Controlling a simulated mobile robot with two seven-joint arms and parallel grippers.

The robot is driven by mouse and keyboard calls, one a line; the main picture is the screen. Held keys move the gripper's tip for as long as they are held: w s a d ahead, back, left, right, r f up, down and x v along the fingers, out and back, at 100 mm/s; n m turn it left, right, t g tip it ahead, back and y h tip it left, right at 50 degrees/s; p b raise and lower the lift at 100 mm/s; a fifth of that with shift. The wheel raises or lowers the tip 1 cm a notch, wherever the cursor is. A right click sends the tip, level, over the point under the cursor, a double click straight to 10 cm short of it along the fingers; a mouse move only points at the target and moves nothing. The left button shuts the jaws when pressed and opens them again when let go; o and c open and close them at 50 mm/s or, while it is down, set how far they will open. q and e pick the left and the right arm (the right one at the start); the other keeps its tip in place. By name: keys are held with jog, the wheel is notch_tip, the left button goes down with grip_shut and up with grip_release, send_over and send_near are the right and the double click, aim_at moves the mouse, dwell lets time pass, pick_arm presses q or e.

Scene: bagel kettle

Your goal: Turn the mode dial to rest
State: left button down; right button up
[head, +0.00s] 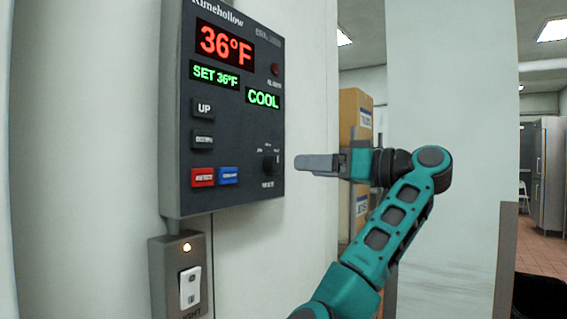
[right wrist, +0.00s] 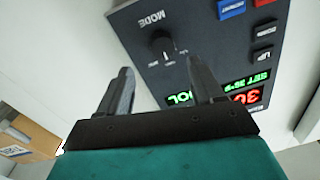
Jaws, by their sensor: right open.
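The black mode dial (head: 269,163) is at the lower right of the dark control panel (head: 238,132) on the wall. Its printed label is too small to read in the head view, but "MODE" shows upside down beside the dial (right wrist: 163,43) in the right wrist view. The panel reads 36°F, SET 36°F and COOL. My right gripper (head: 298,163) points left at the dial, with a small gap between them. In the right wrist view my right gripper (right wrist: 161,65) is open and empty, and the dial appears beyond and between its fingertips. My left gripper is not in view.
UP (head: 203,108) and DOWN buttons, a red button (head: 202,177) and a blue button (head: 228,175) are left of the dial. A light switch (head: 189,287) is below the panel. Cardboard boxes (head: 350,110) stand behind my right arm.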

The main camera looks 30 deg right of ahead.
aim_at(278, 167)
jog(key=p+x, duration=0.2)
jog(key=x, duration=0.5)
jog(key=shift+a+f, duration=0.2)
jog(key=c, duration=1)
jog(key=shift+c, duration=0.3)
